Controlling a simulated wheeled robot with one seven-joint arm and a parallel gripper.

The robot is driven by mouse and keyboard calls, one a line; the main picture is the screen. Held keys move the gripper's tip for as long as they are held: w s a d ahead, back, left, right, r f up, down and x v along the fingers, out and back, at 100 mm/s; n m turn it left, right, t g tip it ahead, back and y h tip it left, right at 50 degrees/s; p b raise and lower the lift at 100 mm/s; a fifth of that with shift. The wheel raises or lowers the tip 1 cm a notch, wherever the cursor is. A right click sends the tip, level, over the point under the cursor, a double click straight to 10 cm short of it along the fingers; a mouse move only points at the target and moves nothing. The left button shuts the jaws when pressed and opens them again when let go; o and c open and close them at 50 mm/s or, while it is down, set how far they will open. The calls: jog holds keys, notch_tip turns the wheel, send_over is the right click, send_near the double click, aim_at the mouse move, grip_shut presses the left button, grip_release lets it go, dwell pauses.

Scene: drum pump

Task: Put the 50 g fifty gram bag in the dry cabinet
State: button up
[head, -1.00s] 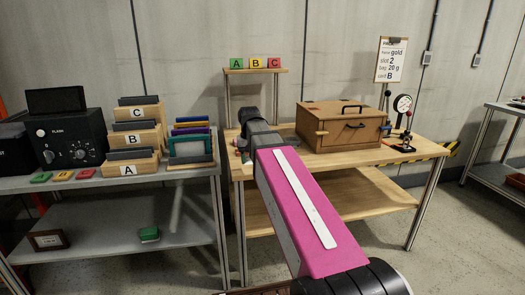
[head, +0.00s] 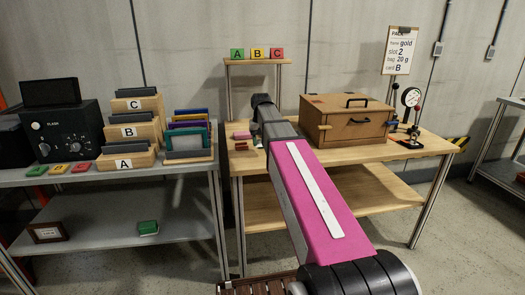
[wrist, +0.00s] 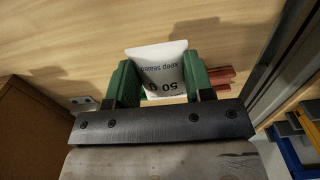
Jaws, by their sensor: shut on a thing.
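In the wrist view my gripper (wrist: 160,80) has its two green fingers shut on a white bag (wrist: 157,66) printed "50 g" and "keep sealed". The bag is between the fingers, over the wooden table top. In the head view my arm hides most of the gripper and the bag. The dry cabinet appears to be the brown wooden box (head: 347,124) on the table, right of my arm. It has a black handle on top and one on its front, and its front looks closed. A brown side at the left of the wrist view (wrist: 25,125) looks like the same box.
The wooden table (head: 285,160) has a pink item (head: 241,135) at its left and a gauge stand (head: 410,115) at its right. An ABC shelf (head: 257,63) stands behind. A grey bench (head: 110,180) with card holders is at the left.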

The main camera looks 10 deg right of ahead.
aim_at(263, 156)
jog(key=shift+w+d+f, duration=0.1)
jog(key=shift+d+f, duration=0.25)
jog(key=shift+d, duration=0.05)
jog(key=shift+f, duration=1.9)
jog(key=shift+f, duration=0.15)
jog(key=o, duration=0.9)
